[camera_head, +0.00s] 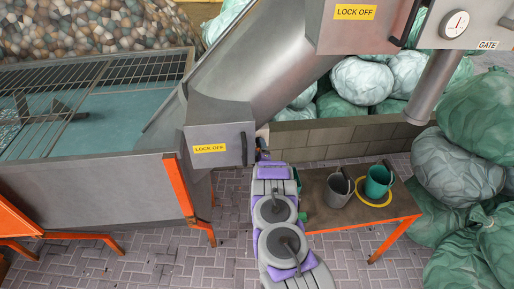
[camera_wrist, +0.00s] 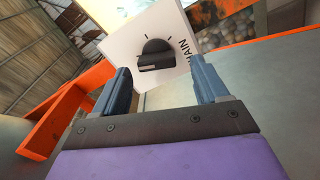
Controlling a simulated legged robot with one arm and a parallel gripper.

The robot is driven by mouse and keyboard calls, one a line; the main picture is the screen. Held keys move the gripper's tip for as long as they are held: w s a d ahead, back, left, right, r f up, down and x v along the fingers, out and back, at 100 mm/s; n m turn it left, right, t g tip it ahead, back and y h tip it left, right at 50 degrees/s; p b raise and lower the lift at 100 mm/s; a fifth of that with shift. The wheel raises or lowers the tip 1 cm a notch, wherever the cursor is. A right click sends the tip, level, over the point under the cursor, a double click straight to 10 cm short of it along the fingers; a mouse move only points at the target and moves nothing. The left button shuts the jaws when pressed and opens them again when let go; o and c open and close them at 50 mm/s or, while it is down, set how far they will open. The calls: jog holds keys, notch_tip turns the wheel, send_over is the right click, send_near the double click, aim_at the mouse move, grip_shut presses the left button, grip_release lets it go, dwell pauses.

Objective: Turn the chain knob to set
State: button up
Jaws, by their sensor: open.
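The chain knob (camera_wrist: 155,54) is a black round knob with a raised grip bar, on a white panel (camera_wrist: 122,46) in the wrist view. The panel's lettering is partly cut off and reads "HAIN". Small marks show around the knob. My gripper (camera_wrist: 160,68) is open, with its two blue fingers on either side of the knob in the picture. I see no contact with the knob. In the head view my gripper (camera_head: 262,147) is at the right side of a grey "LOCK OFF" box (camera_head: 218,130), and the knob is hidden there.
A table (camera_head: 318,184) with an orange frame holds a grey bucket (camera_head: 338,190) and a green bucket (camera_head: 378,181) right of my arm. A grey trough with orange legs (camera_head: 186,195) stands at the left. Bagged bales (camera_head: 455,165) fill the right. Paved floor is open in front.

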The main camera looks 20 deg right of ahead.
jog(key=shift+w+a+r, duration=0.1)
jog(key=shift+w+a, duration=0.05)
jog(key=shift+w, duration=0.9)
jog(key=shift+c, duration=0.3)
jog(key=shift+d, duration=0.25)
jog(key=shift+c, duration=0.9)
jog(key=shift+s+d, duration=0.1)
jog(key=shift+d, duration=0.75)
jog(key=shift+c, duration=1.4)
jog(key=shift+d, duration=0.1)
jog(key=shift+c, duration=1.6)
jog(key=shift+a, duration=0.55)
jog(key=shift+c, duration=1)
